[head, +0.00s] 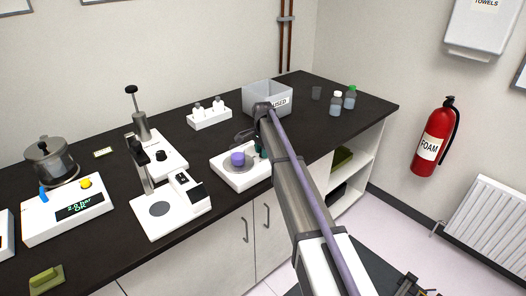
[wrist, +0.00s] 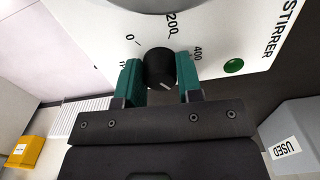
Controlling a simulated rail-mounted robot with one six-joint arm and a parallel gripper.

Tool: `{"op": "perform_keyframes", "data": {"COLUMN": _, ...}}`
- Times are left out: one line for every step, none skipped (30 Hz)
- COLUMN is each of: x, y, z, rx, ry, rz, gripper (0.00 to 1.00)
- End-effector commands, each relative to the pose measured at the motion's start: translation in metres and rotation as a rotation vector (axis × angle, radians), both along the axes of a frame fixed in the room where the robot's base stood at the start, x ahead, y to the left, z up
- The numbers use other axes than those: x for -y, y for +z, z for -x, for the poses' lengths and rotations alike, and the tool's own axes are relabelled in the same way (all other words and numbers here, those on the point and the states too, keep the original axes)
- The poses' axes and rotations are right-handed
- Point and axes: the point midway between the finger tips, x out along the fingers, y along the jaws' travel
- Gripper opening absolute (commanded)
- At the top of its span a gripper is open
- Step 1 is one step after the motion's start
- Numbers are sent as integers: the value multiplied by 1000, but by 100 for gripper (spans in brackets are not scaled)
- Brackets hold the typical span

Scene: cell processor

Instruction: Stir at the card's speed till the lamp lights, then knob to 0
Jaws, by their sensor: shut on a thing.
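The white stirrer (wrist: 262,25) fills the top of the wrist view, with a 0, 200 and 400 scale round its black knob (wrist: 159,68). My gripper (wrist: 160,78) has its green fingers on both sides of the knob, shut on it. The knob's white mark points toward the bottom of the picture, slightly right, away from the readable numbers; the rest of the scale is hidden. The round lamp (wrist: 233,66) is green; I cannot tell whether it is lit. In the head view a purple-topped vessel (head: 238,159) stands on the stirrer plate (head: 225,168). A small card (head: 103,152) is unreadable.
The grey USED bin (head: 262,97) stands behind my gripper. A bottle rack (head: 209,116), two white devices with posts (head: 160,208) (head: 158,154), a pressure unit (head: 68,215) and a pot (head: 50,162) share the bench. Bottles (head: 336,104) stand at the far right.

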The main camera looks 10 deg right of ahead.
Motion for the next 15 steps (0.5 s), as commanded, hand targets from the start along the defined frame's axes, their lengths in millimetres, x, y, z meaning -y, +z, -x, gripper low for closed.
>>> {"op": "perform_keyframes", "data": {"x": 0, "y": 0, "z": 0, "rx": -1, "ry": 0, "rz": 0, "gripper": 10}}
{"op": "perform_keyframes", "data": {"x": 0, "y": 0, "z": 0, "rx": -1, "ry": 0, "rz": 0, "gripper": 10}}
{"op": "perform_keyframes", "data": {"x": 0, "y": 0, "z": 0, "rx": -1, "ry": 0, "rz": 0, "gripper": 10}}
{"op": "perform_keyframes", "data": {"x": 0, "y": 0, "z": 0, "rx": -1, "ry": 0, "rz": 0, "gripper": 10}}
{"op": "perform_keyframes", "data": {"x": 0, "y": 0, "z": 0, "rx": -1, "ry": 0, "rz": 0, "gripper": 10}}
{"op": "perform_keyframes", "data": {"x": 0, "y": 0, "z": 0, "rx": -1, "ry": 1, "rz": 0, "gripper": 10}}
{"op": "perform_keyframes", "data": {"x": 0, "y": 0, "z": 0, "rx": -1, "ry": 1, "rz": 0, "gripper": 34}}
{"op": "perform_keyframes", "data": {"x": 0, "y": 0, "z": 0, "rx": -1, "ry": 1, "rz": 0, "gripper": 37}}
{"op": "perform_keyframes", "data": {"x": 0, "y": 0, "z": 0, "rx": -1, "ry": 1, "rz": 0, "gripper": 41}}
{"op": "perform_keyframes", "data": {"x": 0, "y": 0, "z": 0, "rx": 0, "ry": 1, "rz": 0, "gripper": 44}}
{"op": "perform_keyframes", "data": {"x": 0, "y": 0, "z": 0, "rx": 0, "ry": 1, "rz": 0, "gripper": 47}}
{"op": "perform_keyframes", "data": {"x": 0, "y": 0, "z": 0, "rx": 0, "ry": 1, "rz": 0, "gripper": 51}}
{"op": "perform_keyframes", "data": {"x": 0, "y": 0, "z": 0, "rx": 0, "ry": 1, "rz": 0, "gripper": 53}}
{"op": "perform_keyframes", "data": {"x": 0, "y": 0, "z": 0, "rx": 0, "ry": 1, "rz": 0, "gripper": 56}}
{"op": "perform_keyframes", "data": {"x": 0, "y": 0, "z": 0, "rx": 0, "ry": 1, "rz": 0, "gripper": 59}}
